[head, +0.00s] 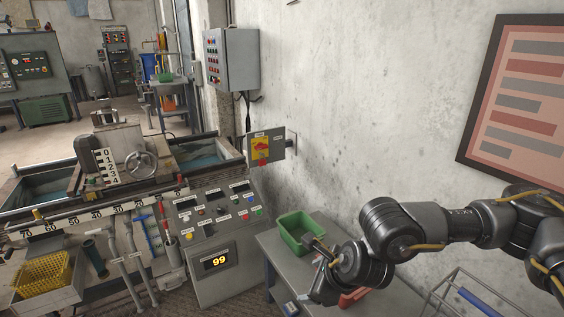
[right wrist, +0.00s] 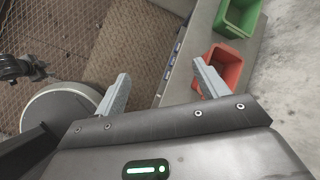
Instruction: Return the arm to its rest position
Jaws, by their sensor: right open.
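My right arm (head: 450,222) comes in from the right, in front of the wall, bent with its forearm reaching left over a grey bench. My right gripper (head: 314,268) is above the bench, near the green bin (head: 292,238). In the right wrist view, its two grey fingers (right wrist: 162,88) stand wide apart with nothing between them. The red bin (right wrist: 222,68) lies beyond the right fingertip, and the green bin (right wrist: 238,17) is farther up. In the head view the arm partly covers the red bin (head: 352,297).
The grey bench (head: 275,247) stands against the concrete wall (head: 350,120). A control console (head: 212,245) with a display reading 99 is left of it. A metal rack with a blue bar (head: 480,300) is at lower right. A framed board (head: 520,90) hangs on the wall.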

